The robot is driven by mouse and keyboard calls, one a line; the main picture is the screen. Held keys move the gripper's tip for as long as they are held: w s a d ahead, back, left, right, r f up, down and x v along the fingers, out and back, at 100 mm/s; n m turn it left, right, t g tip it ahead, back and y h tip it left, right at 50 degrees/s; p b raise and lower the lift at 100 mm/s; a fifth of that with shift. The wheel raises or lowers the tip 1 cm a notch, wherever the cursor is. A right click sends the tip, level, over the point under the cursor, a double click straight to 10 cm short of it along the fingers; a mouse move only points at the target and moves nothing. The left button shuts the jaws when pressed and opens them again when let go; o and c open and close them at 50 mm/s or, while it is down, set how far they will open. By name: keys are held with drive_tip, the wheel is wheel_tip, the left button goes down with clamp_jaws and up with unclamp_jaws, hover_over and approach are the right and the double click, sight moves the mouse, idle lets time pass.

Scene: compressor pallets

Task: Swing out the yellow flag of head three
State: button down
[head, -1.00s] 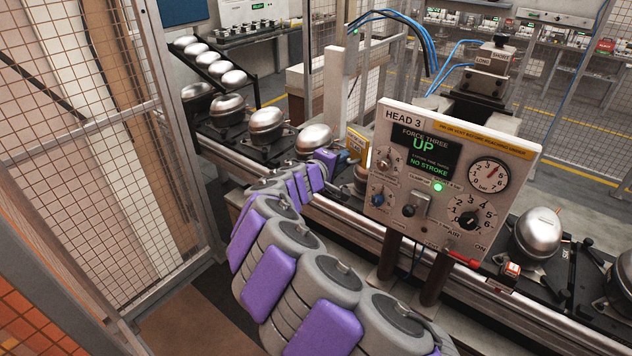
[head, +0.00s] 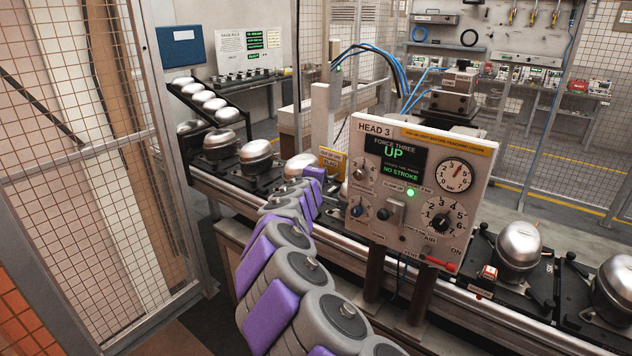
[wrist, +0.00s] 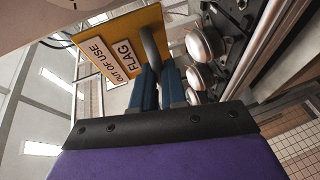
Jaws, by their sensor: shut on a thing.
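The yellow flag (wrist: 98,38) shows in the wrist view at the upper left, with white labels reading "OUT OF USE" and "FLAG". My gripper (wrist: 158,85) has its blue fingers shut on the flag's dark grey handle (wrist: 150,45). In the head view the yellow flag (head: 331,160) stands left of the head three panel (head: 418,190), partly hidden by my arm. My gripper's fingers cannot be made out there. The panel display reads "FORCE THREE UP" and "NO STROKE", with a green lamp lit below.
Silver compressors (head: 256,156) stand on black pallets along the conveyor, more at the right (head: 518,246). A mesh fence (head: 90,150) closes the left side. Blue hoses (head: 375,58) run behind the panel. The press column rises behind the panel.

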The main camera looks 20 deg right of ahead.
drive_tip(key=shift+f, duration=0.15)
drive_tip(key=c, duration=1.4)
unclamp_jaws()
drive_tip(key=shift+w, duration=0.15)
drive_tip(key=shift+o, duration=1.2)
drive_tip(key=shift+a, duration=0.1)
drive_tip(key=p+v, duration=0.2)
drive_tip(key=v, duration=1.5)
drive_tip(key=shift+a, duration=0.25)
drive_tip(key=shift+s, duration=0.25)
